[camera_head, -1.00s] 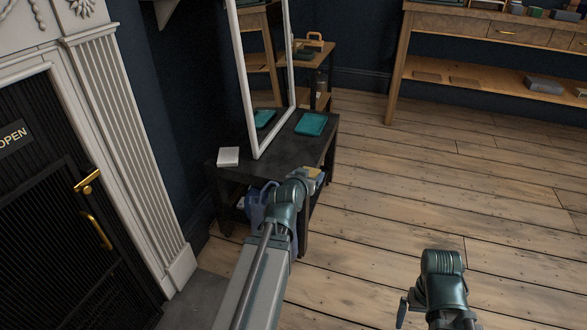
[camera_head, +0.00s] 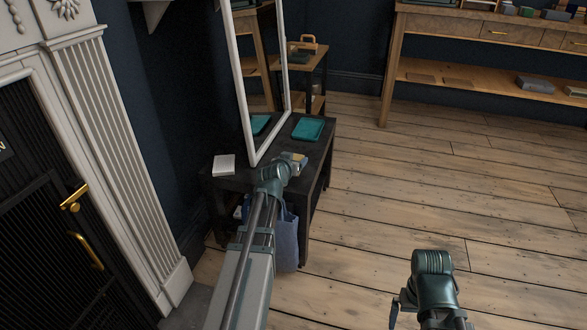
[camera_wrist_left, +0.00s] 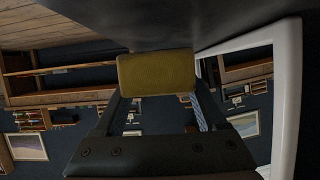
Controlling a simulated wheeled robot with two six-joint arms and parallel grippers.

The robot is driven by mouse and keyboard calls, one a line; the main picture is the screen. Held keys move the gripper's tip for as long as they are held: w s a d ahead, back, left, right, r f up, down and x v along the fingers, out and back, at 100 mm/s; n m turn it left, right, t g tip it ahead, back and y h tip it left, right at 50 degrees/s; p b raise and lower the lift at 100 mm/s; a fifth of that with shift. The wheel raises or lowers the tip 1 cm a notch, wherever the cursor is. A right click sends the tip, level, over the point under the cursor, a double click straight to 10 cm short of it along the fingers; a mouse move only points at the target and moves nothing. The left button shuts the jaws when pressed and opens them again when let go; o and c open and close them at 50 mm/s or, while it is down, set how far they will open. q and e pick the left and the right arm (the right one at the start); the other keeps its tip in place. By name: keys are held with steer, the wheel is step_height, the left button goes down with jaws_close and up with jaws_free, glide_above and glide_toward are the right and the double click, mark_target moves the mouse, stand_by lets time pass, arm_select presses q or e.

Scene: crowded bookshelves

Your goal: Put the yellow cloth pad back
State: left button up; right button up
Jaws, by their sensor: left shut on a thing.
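The yellow cloth pad (camera_wrist_left: 156,74) is between the fingers of my left gripper in the left wrist view. My left gripper (camera_head: 296,161) is shut on it, over the dark table (camera_head: 317,155), in front of the white-framed mirror (camera_head: 247,110). In the head view the pad is small, a yellowish edge at the gripper's tip. I cannot tell whether the pad touches the tabletop. My right arm shows at the lower right of the head view; its fingers are not clear.
A teal cloth (camera_head: 307,129) lies on the table's right side and a white block (camera_head: 223,165) on its left. A blue bag (camera_head: 286,240) is below the tabletop. A wooden shelf unit (camera_head: 450,75) stands at the back right. The plank floor on the right is clear.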

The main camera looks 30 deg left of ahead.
arm_select(q)
steer(key=f+b, duration=0.3)
steer(key=shift+w+f, duration=0.25)
steer(key=shift+f, duration=0.05)
steer(key=shift+r, duration=0.15)
steer(key=o, duration=1.4)
steer(key=shift+s, duration=0.1)
